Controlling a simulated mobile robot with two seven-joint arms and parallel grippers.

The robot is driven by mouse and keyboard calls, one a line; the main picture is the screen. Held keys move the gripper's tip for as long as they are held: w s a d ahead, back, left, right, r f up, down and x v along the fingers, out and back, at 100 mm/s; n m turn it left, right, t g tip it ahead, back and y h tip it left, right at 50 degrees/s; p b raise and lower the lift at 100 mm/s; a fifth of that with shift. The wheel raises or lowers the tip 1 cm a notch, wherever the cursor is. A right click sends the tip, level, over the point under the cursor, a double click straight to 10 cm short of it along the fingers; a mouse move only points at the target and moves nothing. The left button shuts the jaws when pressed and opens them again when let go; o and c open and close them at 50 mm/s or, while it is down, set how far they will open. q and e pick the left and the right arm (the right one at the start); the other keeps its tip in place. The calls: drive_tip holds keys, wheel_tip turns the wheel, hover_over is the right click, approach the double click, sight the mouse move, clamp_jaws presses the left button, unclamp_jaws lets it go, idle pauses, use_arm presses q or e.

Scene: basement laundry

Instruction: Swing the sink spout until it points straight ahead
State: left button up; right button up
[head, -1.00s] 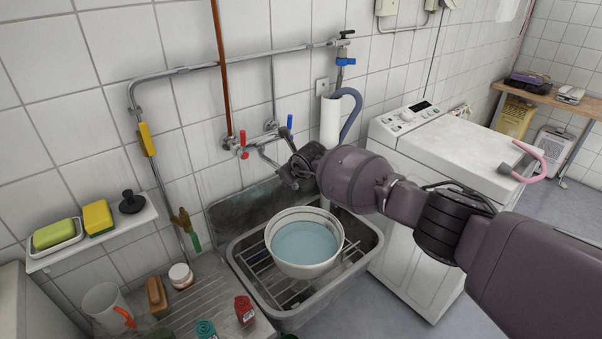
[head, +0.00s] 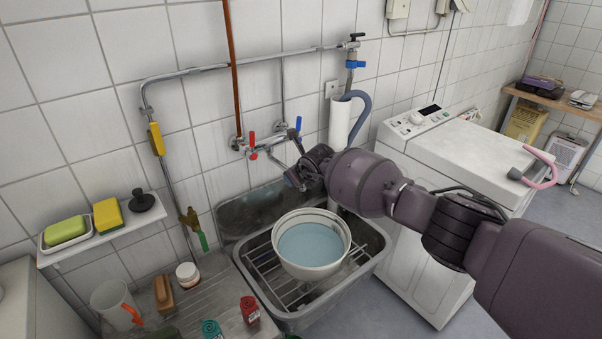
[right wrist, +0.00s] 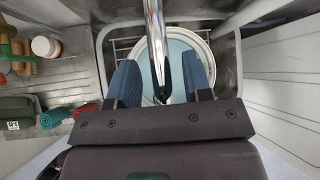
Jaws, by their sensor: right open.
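The chrome sink spout (right wrist: 156,42) runs down the middle of the right wrist view, between the two blue fingers of my right gripper (right wrist: 159,78). The fingers are open, with a visible gap on each side of the spout. In the head view the spout (head: 279,163) leaves the wall mixer tap (head: 265,145) and slants down to the right toward my right gripper (head: 291,181). Its end is hidden there by the gripper and wrist. My left gripper is not in view.
A bowl of bluish water (head: 312,272) stands on a wire rack in the grey sink (head: 376,262), below the gripper. A washing machine (head: 470,155) stands to the right. A soap shelf (head: 105,232) and a cluttered draining board (head: 218,283) are at the left.

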drive_tip(key=shift+s+d+r, duration=0.15)
drive_tip(key=shift+s+r, duration=0.05)
drive_tip(key=shift+r, duration=0.2)
drive_tip(key=p+v, duration=0.3)
drive_tip(key=v, duration=0.6)
drive_tip(key=shift+s+p, duration=0.3)
drive_tip(key=shift+s, duration=0.05)
drive_tip(key=shift+r, duration=0.15)
